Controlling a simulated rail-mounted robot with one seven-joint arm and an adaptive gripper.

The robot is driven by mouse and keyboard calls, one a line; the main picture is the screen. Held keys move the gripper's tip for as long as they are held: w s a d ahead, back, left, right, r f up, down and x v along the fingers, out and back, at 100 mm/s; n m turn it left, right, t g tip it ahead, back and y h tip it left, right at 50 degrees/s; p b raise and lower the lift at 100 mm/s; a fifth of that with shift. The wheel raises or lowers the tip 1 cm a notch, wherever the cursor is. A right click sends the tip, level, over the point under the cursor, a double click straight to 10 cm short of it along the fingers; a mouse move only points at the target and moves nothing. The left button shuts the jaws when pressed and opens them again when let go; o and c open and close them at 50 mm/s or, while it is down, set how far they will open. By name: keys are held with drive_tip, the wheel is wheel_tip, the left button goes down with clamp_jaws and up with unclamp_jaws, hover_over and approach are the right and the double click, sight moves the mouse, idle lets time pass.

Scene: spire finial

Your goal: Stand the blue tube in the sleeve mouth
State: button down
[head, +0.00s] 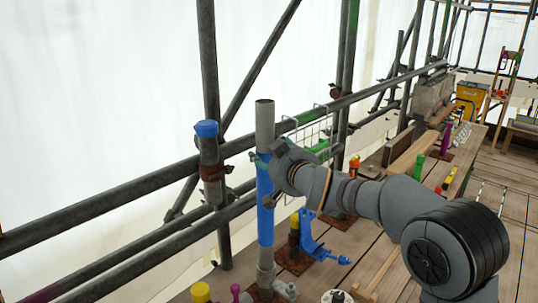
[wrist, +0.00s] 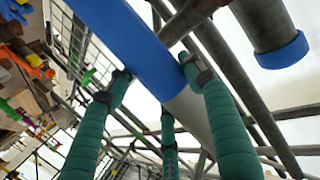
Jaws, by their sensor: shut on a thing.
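The blue tube (head: 265,210) is upright, with a blue middle band and grey ends. It also shows at a slant in the wrist view (wrist: 140,40). My gripper (head: 263,160) is shut around it near the top of the blue band; the green fingers (wrist: 150,95) lie on both sides of it. The tube's lower end is near a grey fitting on the deck; I cannot tell whether it touches. What looks like the sleeve (head: 210,152), dark grey with a blue rim (head: 206,129), is clamped to a post left of the tube, apart from it. It also shows in the wrist view (wrist: 282,52).
Scaffold rails (head: 130,195) run behind the tube and sleeve. A wire rack (head: 312,135) is close behind my gripper. A blue bracket (head: 312,240) and a dark yellow-topped post (head: 294,235) stand right of the tube. A yellow knob (head: 200,291) is at the lower left.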

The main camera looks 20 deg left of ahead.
drive_tip(key=shift+f+b, duration=2.2)
drive_tip(key=shift+b, duration=0.3)
drive_tip(key=shift+f, duration=0.1)
drive_tip(key=c, duration=0.9)
unclamp_jaws()
drive_tip(key=shift+s, duration=0.1)
drive_tip(key=shift+o, duration=1.2)
drive_tip(key=shift+f, duration=0.1)
drive_tip(key=shift+o, duration=0.2)
drive_tip(key=shift+f, duration=0.3)
drive_tip(key=o, duration=0.5)
drive_tip(key=shift+r, duration=0.15)
drive_tip(key=shift+o, duration=0.2)
drive_tip(key=shift+f+b, duration=0.6)
drive_tip(key=shift+b, duration=0.3)
